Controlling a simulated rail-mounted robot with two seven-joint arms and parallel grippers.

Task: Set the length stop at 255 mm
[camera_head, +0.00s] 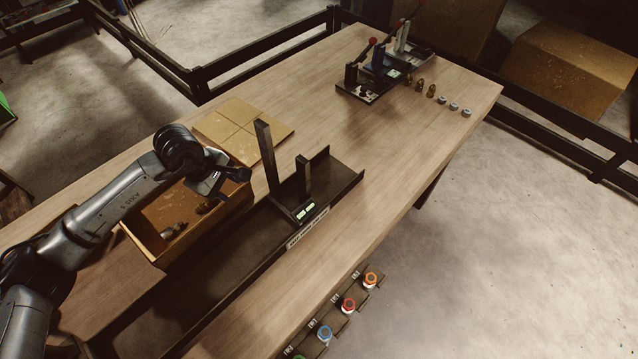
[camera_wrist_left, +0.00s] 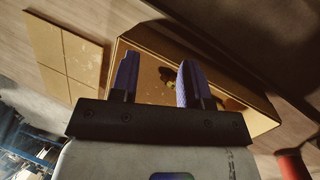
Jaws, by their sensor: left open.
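A long dark measuring trough (camera_head: 228,262) runs along the table. Toward its far end stand a tall dark post (camera_head: 265,157) and a shorter post (camera_head: 303,177). I cannot tell for certain which is the length stop. A small lit green readout (camera_head: 305,212) sits at the base by the shorter post; its digits are too small to read. My left gripper (camera_head: 243,175) is over the cardboard box, left of the tall post and apart from it. In the left wrist view the gripper (camera_wrist_left: 158,74) is open, with nothing between its fingers. My right gripper is not in view.
An open cardboard box (camera_head: 154,250) with a few small fittings lies beside the trough. Flat cardboard (camera_head: 243,129) is behind it. A crimping device (camera_head: 362,87) with red-knobbed levers stands at the far end, near brass fittings (camera_head: 431,91).

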